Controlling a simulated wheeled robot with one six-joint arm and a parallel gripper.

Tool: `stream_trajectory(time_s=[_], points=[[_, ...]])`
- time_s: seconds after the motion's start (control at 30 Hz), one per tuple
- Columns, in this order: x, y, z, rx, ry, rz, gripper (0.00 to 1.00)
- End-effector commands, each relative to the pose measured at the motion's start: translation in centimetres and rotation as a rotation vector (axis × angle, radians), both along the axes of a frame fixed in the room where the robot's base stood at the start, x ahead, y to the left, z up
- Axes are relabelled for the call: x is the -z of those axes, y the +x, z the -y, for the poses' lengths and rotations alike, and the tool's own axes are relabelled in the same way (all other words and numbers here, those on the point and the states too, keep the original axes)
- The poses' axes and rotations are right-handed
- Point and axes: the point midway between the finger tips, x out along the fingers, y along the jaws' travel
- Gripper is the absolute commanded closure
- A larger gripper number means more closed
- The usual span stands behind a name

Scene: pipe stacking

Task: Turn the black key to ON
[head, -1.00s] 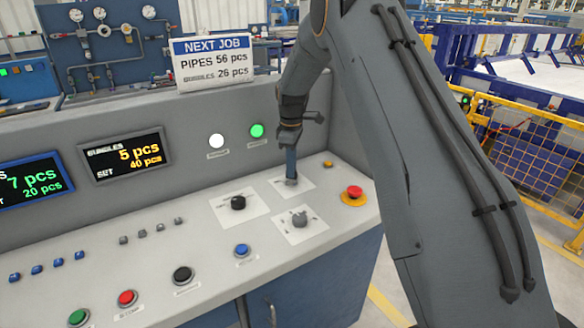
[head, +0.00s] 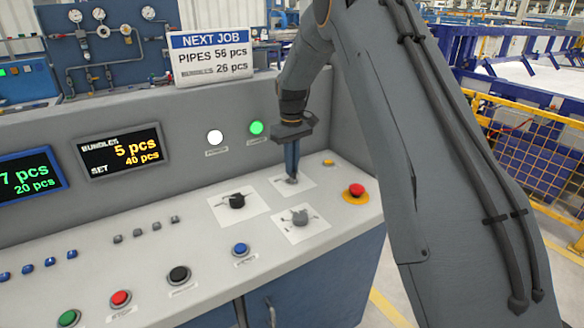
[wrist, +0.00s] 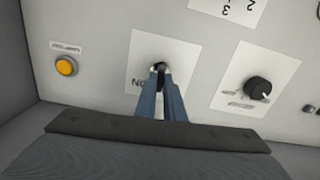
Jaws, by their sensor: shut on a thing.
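The black key (wrist: 160,67) stands in a switch on a white plate (wrist: 142,48) marked with letters that read as an upside-down ON in the wrist view. My gripper (wrist: 162,72) points down at the plate with its blue-grey fingers shut on the key. In the head view my gripper (head: 292,178) meets the same white plate (head: 308,183) at the back right of the sloped console. The fingers hide most of the key, so I cannot tell its exact angle.
A black knob (head: 237,201) sits left of the key plate and a grey selector (head: 299,217) in front of it. A red emergency button (head: 356,190) and a small yellow button (head: 328,162) lie to the right. The console's upright panel (head: 185,130) rises close behind.

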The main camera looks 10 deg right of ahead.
Motion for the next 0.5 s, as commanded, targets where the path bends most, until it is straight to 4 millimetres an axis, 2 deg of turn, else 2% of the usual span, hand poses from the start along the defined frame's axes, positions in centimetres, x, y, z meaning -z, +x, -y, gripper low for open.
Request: stream_trajectory(time_s=[0.5], points=[[-0.13,0.14,0.02,0.485,0.0,0.004,1.0]])
